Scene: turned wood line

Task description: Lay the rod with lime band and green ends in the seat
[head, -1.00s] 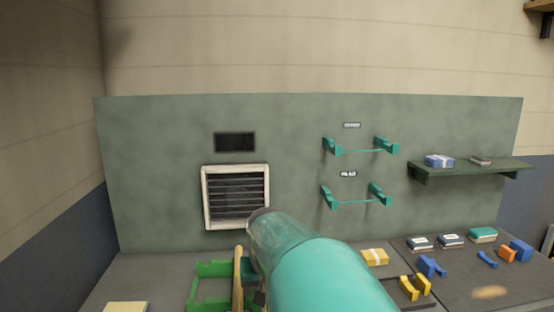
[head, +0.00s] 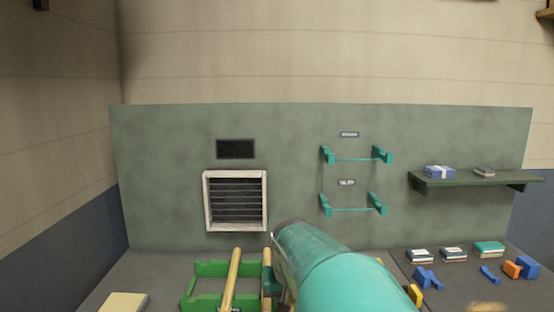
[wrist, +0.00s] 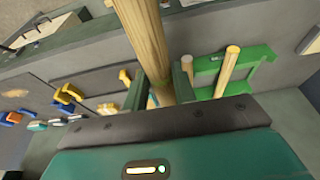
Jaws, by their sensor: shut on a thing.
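My gripper (wrist: 161,88) is shut on a pale wooden rod (wrist: 144,30), which runs up out of the top of the wrist view. Two pairs of teal brackets are on the green-grey panel, an upper pair (head: 327,156) and a lower pair (head: 325,205). Each has a small label above it, too small to read. Both look empty.
Another wooden rod (head: 232,275) lies over the green rack. A white-framed vent (head: 235,200) and a shelf (head: 470,180) are on the panel. Several books and small blue, orange and yellow parts lie at the right of the bench. My arm hides the bench's middle.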

